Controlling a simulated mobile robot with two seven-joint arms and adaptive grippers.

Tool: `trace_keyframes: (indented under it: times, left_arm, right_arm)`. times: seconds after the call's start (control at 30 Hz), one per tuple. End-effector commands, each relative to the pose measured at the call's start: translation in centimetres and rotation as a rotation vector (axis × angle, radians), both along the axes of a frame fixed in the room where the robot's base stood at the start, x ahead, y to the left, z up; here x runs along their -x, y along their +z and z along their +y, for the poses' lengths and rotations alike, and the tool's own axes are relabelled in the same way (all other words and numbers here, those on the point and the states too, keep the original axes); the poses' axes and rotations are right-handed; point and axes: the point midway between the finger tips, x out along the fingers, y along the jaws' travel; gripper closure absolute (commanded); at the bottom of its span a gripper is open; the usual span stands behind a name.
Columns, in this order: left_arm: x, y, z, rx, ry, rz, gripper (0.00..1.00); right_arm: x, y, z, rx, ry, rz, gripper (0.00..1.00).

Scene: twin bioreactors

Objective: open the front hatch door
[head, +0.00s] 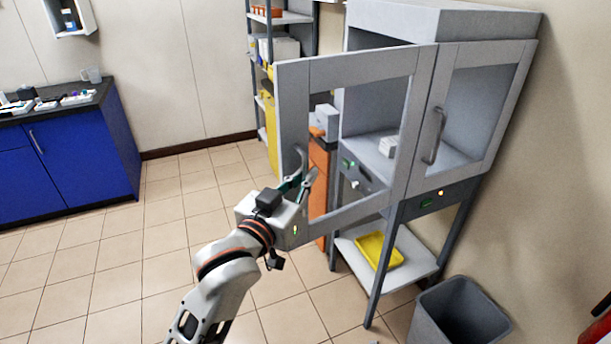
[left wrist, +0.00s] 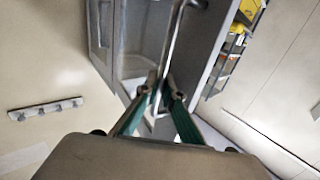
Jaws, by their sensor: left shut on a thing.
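The front hatch door (head: 293,105), a grey frame around a clear pane, stands swung wide out from the grey cabinet (head: 435,20). Its bar handle (head: 301,155) is on the door's free edge, at the left in the head view. My left gripper (head: 306,178) is at this handle with its fingers closed around the lower part. In the left wrist view the handle (left wrist: 173,42) runs down between the two green-sided fingertips of the left gripper (left wrist: 160,92). A second door (head: 480,100) with its own handle (head: 433,135) is shut. My right gripper is out of view.
A yellow tray (head: 378,251) lies on the shelf under the cabinet. A grey bin (head: 460,312) stands in front at the right. An orange cabinet (head: 318,165) and shelving are behind the door. Blue counters (head: 75,165) are at the left, with clear tiled floor between.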

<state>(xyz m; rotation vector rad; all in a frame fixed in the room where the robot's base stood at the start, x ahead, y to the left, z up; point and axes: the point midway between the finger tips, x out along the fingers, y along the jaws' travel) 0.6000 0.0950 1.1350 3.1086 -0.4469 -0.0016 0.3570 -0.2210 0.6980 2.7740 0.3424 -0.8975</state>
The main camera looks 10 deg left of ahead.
Motion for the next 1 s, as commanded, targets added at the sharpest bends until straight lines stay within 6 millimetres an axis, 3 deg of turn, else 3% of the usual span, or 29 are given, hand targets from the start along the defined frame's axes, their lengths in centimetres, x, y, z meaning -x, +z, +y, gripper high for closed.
trace_keyframes:
  times: [0.47, 0.5, 0.77, 1.0]
  left_arm:
    - [0.0, -0.3, 0.2, -0.006, 0.007, 0.004, 1.00]
    - [0.0, -0.3, 0.2, -0.006, 0.007, 0.004, 0.86]
    - [0.1, -0.1, 0.1, -0.003, 0.005, 0.002, 0.86]
    - [2.4, -0.1, 0.8, -0.002, 0.004, 0.003, 0.86]
  right_arm:
    - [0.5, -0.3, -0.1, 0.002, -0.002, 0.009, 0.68]
    - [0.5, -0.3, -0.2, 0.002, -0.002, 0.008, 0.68]
    - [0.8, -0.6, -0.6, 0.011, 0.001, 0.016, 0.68]
    - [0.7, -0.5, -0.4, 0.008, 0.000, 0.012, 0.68]
